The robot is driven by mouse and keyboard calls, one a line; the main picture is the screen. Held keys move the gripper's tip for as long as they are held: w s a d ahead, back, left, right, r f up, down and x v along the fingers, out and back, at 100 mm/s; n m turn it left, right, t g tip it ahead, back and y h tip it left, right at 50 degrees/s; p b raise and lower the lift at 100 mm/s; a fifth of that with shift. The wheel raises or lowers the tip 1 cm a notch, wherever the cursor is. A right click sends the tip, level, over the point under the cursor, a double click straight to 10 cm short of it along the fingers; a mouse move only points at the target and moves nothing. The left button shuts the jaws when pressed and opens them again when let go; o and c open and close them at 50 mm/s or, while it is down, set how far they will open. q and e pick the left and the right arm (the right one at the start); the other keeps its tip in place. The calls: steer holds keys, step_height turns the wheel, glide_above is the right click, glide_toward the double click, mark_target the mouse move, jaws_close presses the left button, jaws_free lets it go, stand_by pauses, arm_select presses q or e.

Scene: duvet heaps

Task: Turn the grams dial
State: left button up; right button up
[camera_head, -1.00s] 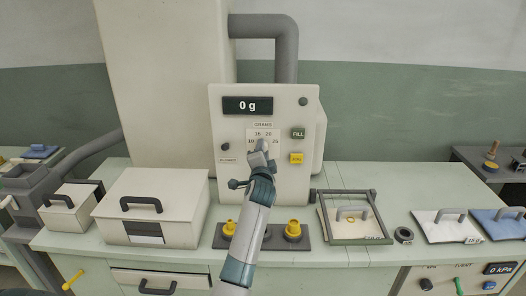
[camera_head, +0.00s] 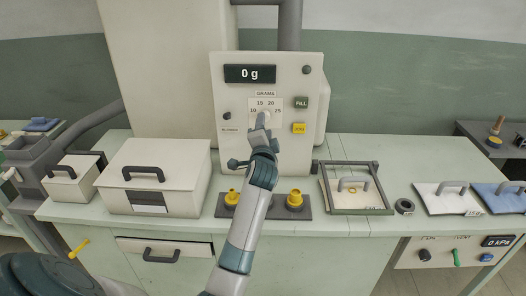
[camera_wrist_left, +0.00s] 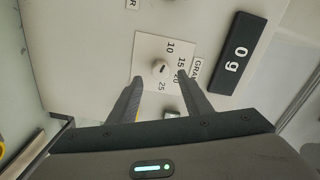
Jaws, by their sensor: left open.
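My left gripper (camera_head: 262,130) is in front of the panel at the dial, partly covering the plate's lower part. In the left wrist view the dial (camera_wrist_left: 160,69) shows between and just beyond the tips of the open left gripper (camera_wrist_left: 160,77). I see no finger touching it. My right gripper is not in view.
A FILL button (camera_head: 301,103) and a yellow button (camera_head: 299,128) sit right of the dial; a dark knob (camera_head: 227,116) sits left. Below stand yellow fittings (camera_head: 295,199) on a dark base. A lidded box (camera_head: 155,178) stands left, a framed tray (camera_head: 322,185) right.

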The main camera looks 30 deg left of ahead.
arm_select(q)
steer(key=b+v, duration=0.2)
steer(key=v, duration=1)
steer(key=shift+s, duration=0.2)
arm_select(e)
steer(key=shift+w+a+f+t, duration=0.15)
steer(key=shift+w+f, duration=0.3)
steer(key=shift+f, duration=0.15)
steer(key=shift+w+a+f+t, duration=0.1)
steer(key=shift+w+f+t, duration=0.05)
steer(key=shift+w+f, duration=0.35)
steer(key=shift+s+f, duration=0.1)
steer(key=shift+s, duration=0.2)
